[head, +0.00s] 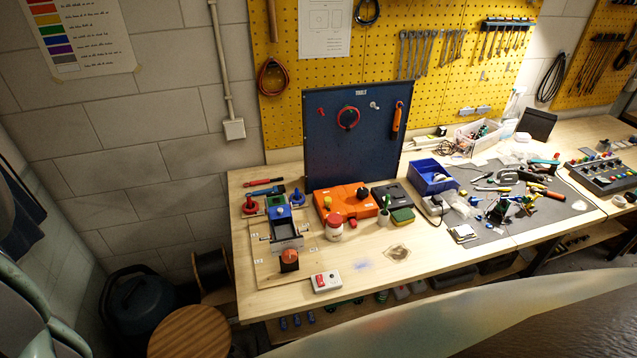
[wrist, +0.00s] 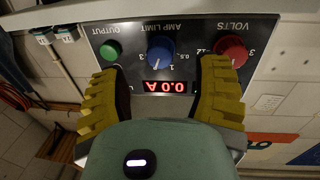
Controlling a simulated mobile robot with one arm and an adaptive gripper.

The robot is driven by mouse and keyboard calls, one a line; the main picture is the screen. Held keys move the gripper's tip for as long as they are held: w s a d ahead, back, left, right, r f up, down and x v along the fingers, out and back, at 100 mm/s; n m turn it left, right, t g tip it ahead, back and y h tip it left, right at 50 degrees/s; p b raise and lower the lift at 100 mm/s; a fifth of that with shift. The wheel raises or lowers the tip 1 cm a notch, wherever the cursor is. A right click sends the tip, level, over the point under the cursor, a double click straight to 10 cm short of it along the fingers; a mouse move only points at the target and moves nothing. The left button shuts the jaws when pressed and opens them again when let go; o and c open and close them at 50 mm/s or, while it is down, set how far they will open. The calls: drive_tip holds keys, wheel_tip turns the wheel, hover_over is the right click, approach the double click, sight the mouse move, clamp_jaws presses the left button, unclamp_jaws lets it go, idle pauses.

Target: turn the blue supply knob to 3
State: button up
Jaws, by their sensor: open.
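In the wrist view, a dark supply panel (wrist: 199,27) appears upside down. Its blue knob (wrist: 160,53) is in the middle, under the AMP LIMIT label, with the marks 3, 1 and 0.5 around it. I cannot tell which mark its pointer is on. My gripper (wrist: 161,74) is open, with a yellow ribbed finger on each side of the picture. The blue knob shows beyond the gap between the fingers, and nothing is held. I cannot make out the supply or my gripper in the head view.
On the panel, a green OUTPUT button (wrist: 110,49) is left of the blue knob and a red VOLTS knob (wrist: 230,51) is right, near the right finger. A red lit display (wrist: 165,87) lies between the fingers. The head view shows a cluttered workbench (head: 285,306).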

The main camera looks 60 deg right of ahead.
drive_tip(key=shift+p+x, duration=0.45)
drive_tip(key=shift+x, duration=1.45)
drive_tip(key=shift+w, duration=0.2)
drive_tip(key=shift+c, duration=0.3)
drive_tip(key=shift+s, duration=0.1)
clamp_jaws()
